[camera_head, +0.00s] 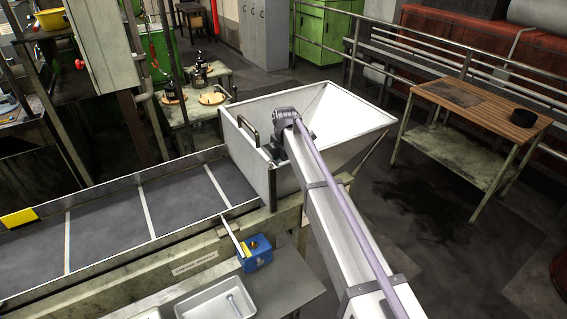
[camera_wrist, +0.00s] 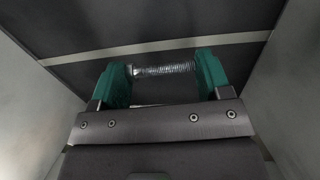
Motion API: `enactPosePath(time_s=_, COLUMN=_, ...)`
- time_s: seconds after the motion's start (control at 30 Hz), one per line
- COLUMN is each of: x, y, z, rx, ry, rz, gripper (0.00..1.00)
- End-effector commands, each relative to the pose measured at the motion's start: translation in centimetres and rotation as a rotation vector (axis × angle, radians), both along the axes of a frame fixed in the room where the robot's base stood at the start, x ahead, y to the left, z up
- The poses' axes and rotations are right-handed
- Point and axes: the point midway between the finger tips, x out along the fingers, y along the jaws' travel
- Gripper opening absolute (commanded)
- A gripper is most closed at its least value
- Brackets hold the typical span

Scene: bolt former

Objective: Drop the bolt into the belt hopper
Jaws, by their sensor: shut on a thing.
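In the wrist view the silver threaded bolt (camera_wrist: 165,69) lies crosswise between the two green fingertips of my gripper (camera_wrist: 163,76), which is shut on it. Dark belt with a pale crossbar and sloping grey walls show below and around the bolt. In the head view the belt hopper (camera_head: 340,127) is a pale, open-topped metal box with sloping sides at the end of the belt. My arm reaches into the hopper from the lower right. The gripper and bolt are hidden there behind the hopper wall and the arm.
The dark belt (camera_head: 105,222) with pale crossbars runs left from the hopper. A blue box (camera_head: 255,256) and a metal tray (camera_head: 215,303) sit on a grey surface in front. A wooden-topped table (camera_head: 470,100) with a black round dish (camera_head: 523,117) stands at the right.

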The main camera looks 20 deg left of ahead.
Motion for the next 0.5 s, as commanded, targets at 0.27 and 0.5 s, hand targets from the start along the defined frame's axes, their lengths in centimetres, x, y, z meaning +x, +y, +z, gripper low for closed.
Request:
enactPosePath(time_s=0.27, x=0.0, y=0.0, z=-1.0, rx=0.0, ry=0.0, rz=0.0, gripper=0.47)
enactPosePath(time_s=0.5, x=-0.06, y=-0.03, z=-0.93, rx=0.0, ry=0.0, rz=0.0, gripper=0.85)
